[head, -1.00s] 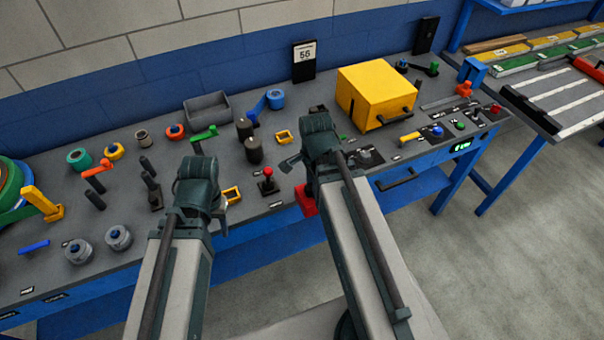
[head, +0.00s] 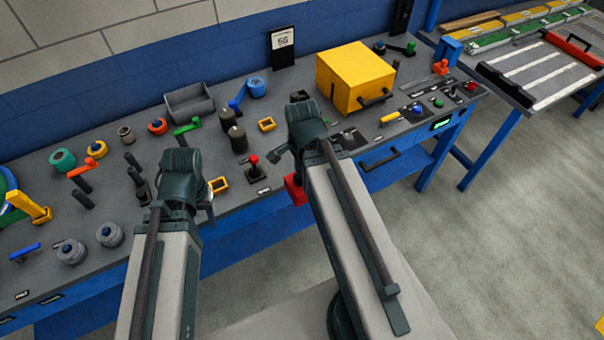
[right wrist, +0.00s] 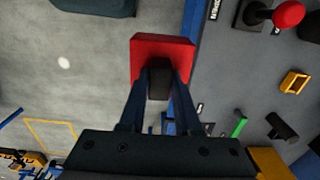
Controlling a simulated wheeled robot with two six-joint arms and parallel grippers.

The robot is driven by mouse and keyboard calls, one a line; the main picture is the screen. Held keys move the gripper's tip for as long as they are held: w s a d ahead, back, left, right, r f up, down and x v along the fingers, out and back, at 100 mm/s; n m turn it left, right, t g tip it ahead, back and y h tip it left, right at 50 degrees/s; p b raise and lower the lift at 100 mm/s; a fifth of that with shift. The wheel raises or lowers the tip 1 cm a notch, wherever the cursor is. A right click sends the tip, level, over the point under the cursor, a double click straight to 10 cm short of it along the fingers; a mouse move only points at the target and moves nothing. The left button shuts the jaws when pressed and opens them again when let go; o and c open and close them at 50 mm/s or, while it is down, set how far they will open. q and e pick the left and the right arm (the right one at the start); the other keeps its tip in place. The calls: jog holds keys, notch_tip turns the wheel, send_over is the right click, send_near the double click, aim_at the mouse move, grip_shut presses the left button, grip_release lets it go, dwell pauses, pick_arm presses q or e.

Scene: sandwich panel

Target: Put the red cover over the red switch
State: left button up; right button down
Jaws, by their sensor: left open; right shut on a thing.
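The red cover (head: 295,190) is a small red box held just off the bench's front edge, to the right of and nearer than the red switch. In the right wrist view the cover (right wrist: 178,46) has a dark block that my right gripper (right wrist: 160,72) is shut on. The red switch (head: 254,159) looks like a red ball on a short black lever; it also shows in the right wrist view (right wrist: 288,14), uncovered and apart from the cover. My left gripper (head: 208,198) is open near the bench's front edge; its fingertips are partly hidden by my arm.
The grey bench (head: 110,205) carries several knobs and levers. A yellow box (head: 352,76) stands at the back right. Open floor lies in front of the bench.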

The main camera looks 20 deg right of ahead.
jog(key=shift+r+p, duration=2.7)
jog(key=shift+r, duration=0.25)
pick_arm(q)
notch_tip(320, 180, up, 6)
jog(key=shift+f, duration=0.1)
jog(key=shift+d, duration=0.1)
pick_arm(e)
jog(key=shift+d, duration=0.1)
